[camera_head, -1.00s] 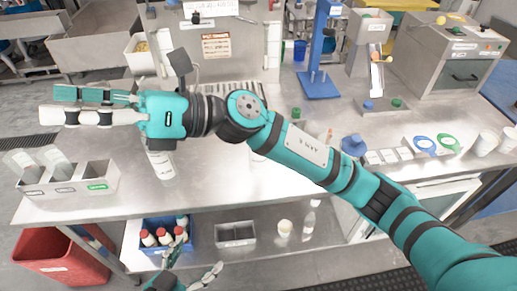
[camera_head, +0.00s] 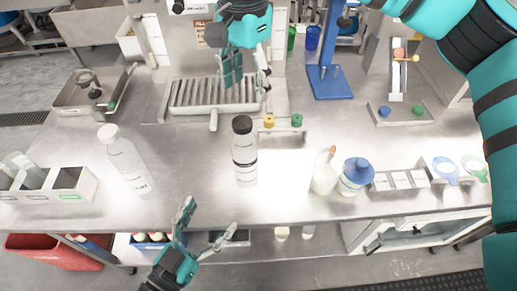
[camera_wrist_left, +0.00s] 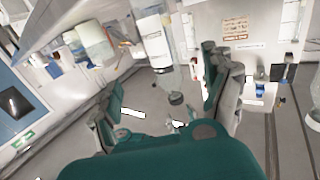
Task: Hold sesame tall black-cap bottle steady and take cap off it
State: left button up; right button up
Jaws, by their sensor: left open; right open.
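The tall black-cap bottle (camera_head: 245,165) stands upright on the steel counter, its black cap (camera_head: 242,125) on top and a white label on its body. My right gripper (camera_head: 248,86) is open behind and above the cap in the head view, apart from it. My left gripper (camera_head: 212,217) is open and empty at the counter's front edge, below and left of the bottle, not touching it. In the left wrist view a dark-ended bottle (camera_wrist_left: 155,45) lies between and beyond the open fingers (camera_wrist_left: 165,100); I cannot tell for certain which bottle it is.
A white-cap bottle (camera_head: 125,160) stands left of the black-cap one. A drain grate (camera_head: 200,92) and coloured knobs are behind. The counter around the black-cap bottle is clear.

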aim_at(239, 173)
jog(key=shift+s+a+r, duration=0.25)
jog(key=shift+s+a, duration=0.2)
jog(key=shift+s, duration=0.2)
jog(key=shift+s+a+r, duration=0.25)
jog(key=shift+s+a, duration=0.2)
jog(key=shift+s, duration=0.15)
pick_arm(q)
jog(key=x, duration=1.5)
jog(key=shift+w+d+r, duration=0.15)
jog(key=shift+w+r, duration=0.1)
pick_arm(e)
jog(key=shift+w+d+f, duration=0.25)
jog(key=shift+w+d, duration=0.1)
jog(key=shift+w, duration=0.1)
pick_arm(q)
jog(key=shift+c, duration=0.3)
pick_arm(e)
jog(key=shift+s, duration=0.1)
